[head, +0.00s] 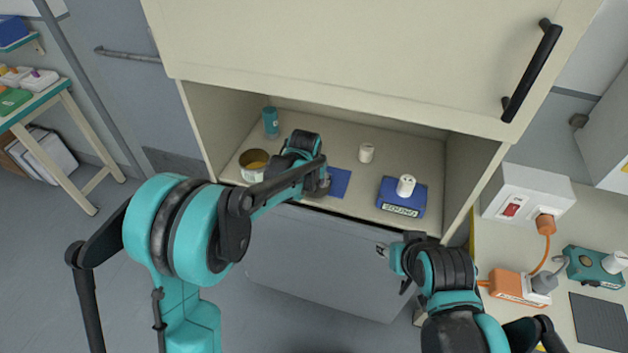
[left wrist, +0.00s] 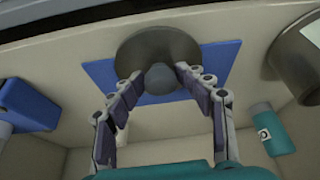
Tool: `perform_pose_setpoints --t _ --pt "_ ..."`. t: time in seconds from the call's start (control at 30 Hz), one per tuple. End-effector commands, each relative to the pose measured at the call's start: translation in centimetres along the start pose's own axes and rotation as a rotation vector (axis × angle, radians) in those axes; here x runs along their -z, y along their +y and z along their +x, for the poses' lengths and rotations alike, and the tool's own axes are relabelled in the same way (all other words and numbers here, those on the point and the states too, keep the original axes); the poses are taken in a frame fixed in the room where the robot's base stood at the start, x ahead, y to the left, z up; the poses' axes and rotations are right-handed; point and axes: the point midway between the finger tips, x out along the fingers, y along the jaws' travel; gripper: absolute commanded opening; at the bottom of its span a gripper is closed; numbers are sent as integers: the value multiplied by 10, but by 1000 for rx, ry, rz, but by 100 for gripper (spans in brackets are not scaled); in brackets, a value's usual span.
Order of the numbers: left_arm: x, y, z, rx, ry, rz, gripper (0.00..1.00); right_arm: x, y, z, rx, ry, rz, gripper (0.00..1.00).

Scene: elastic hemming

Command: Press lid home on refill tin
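In the left wrist view, a dark round lid (left wrist: 140,48) with a ball-shaped knob (left wrist: 161,78) lies on a blue mat (left wrist: 98,72). My left gripper (left wrist: 160,73) is open, its fingertips on either side of the knob with small gaps. In the head view, my left gripper (head: 320,184) is over the blue mat (head: 339,181) and hides the lid. The open refill tin (head: 253,165), yellowish inside, stands left of the mat; its metal side shows in the left wrist view (left wrist: 297,60). My right gripper (head: 386,251) is low, in front of the cabinet; its fingers are too small to judge.
A teal bottle (head: 271,122) stands behind the tin. A white container (head: 366,153) stands behind the mat. A blue scale (head: 388,203) bearing a white object (head: 405,186) is to the right. Side walls and the raised cabinet front (head: 340,60) bound the shelf.

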Motion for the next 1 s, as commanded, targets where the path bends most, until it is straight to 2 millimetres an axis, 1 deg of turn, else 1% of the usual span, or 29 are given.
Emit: perform_pose_setpoints --t 0.4,0.5,0.67,0.8,0.9,1.0 --pt "-1 0 0 0 -1 0 49 0 0 0 0 0 0 40" --pt "-3 0 5 0 -1 0 49 -2 0 3 0 0 0 40" --pt "-1 0 -25 0 0 0 49 5 0 -7 0 0 0 40" --pt "-6 3 -51 0 1 0 49 11 0 -15 0 0 0 40" --pt "-7 3 -64 0 1 0 49 13 0 -18 0 0 0 40" --pt "-8 4 -72 0 1 0 49 13 0 -19 0 0 0 40"
